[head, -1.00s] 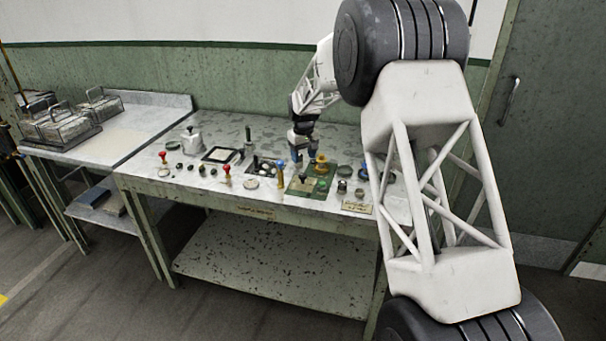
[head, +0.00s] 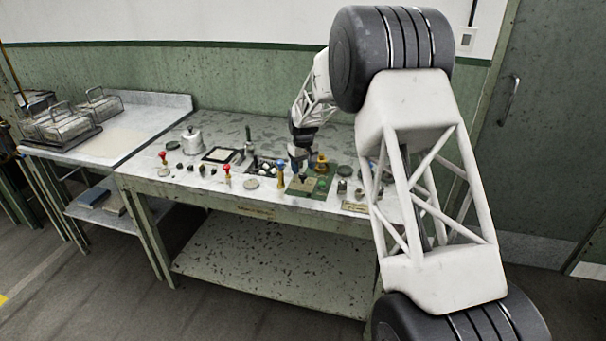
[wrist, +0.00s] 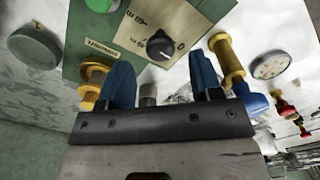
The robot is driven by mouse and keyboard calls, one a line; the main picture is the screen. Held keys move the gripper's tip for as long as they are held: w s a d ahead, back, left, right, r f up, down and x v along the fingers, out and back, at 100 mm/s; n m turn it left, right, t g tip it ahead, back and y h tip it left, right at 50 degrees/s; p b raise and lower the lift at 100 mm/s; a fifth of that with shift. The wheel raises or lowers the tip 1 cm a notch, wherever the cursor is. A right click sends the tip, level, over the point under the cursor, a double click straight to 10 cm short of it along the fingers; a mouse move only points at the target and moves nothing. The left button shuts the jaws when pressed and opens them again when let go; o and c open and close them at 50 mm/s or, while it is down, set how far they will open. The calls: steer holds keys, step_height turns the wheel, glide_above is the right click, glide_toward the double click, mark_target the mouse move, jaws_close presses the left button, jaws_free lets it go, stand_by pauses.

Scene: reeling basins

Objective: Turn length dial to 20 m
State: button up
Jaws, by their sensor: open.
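The length dial (wrist: 159,45) is a round dark knob on a cream scale plate (wrist: 185,22), fixed to a green panel (wrist: 75,62). Printed numbers and a 0 surround the knob, upside down in the wrist view; its exact setting is too small to read. My gripper (wrist: 158,62) has its two blue fingers apart, one on each side of the dial in the picture, with nothing between them. Whether they touch the knob I cannot tell. In the head view my gripper (head: 299,170) is low over the green panel (head: 303,188), hiding the dial.
Red-topped levers (head: 227,169) and several small parts share the bench (head: 165,183).

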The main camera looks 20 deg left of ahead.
mark_target(303, 175)
steer(key=shift+f, duration=1.65)
steer(key=c, duration=0.9)
